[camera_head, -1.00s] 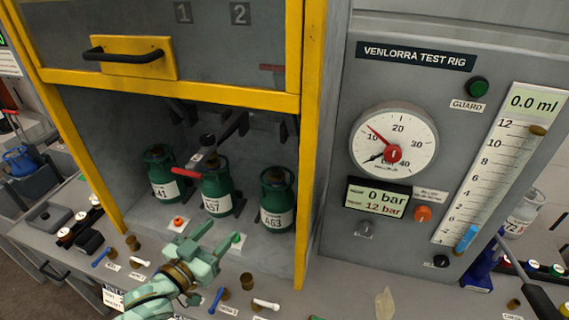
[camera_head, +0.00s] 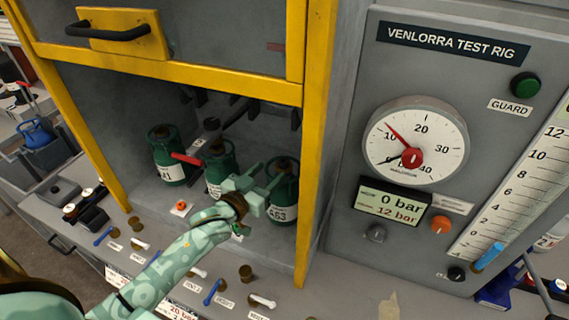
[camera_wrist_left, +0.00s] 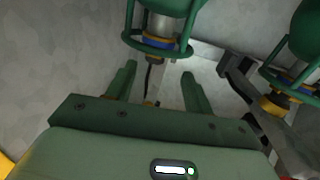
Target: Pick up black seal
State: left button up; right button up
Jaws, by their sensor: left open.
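I cannot pick out a black seal for certain in either view. My left gripper (camera_head: 266,178) is open and empty, in front of the right green cylinder (camera_head: 281,203), marked 463, and partly covers it. The middle green cylinder (camera_head: 219,163) has a red lever, and the left green cylinder (camera_head: 169,163) stands beside it. In the left wrist view the open fingers (camera_wrist_left: 158,72) point at a cylinder neck with a blue and brass fitting (camera_wrist_left: 158,43). A thin dark line shows between the fingertips. My right gripper is not in view.
The yellow frame post (camera_head: 316,130) stands close right of my left gripper. The yellow-edged door (camera_head: 200,60) is raised above the bay. Several brass fittings and blue and white handles lie on the bench front. The rig panel (camera_head: 350,222) stands at right.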

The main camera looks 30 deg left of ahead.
aim_at(281, 164)
pick_arm(q)
jog(key=w, duration=0.1)
jog(key=w+d, duration=0.1)
jog(key=w, duration=0.3)
jog(key=shift+w+d+r+b, duration=0.1)
jog(key=shift+d+b, duration=0.15)
jog(key=shift+b, duration=0.05)
jog(key=shift+c, duration=0.9)
jog(key=c, duration=0.9)
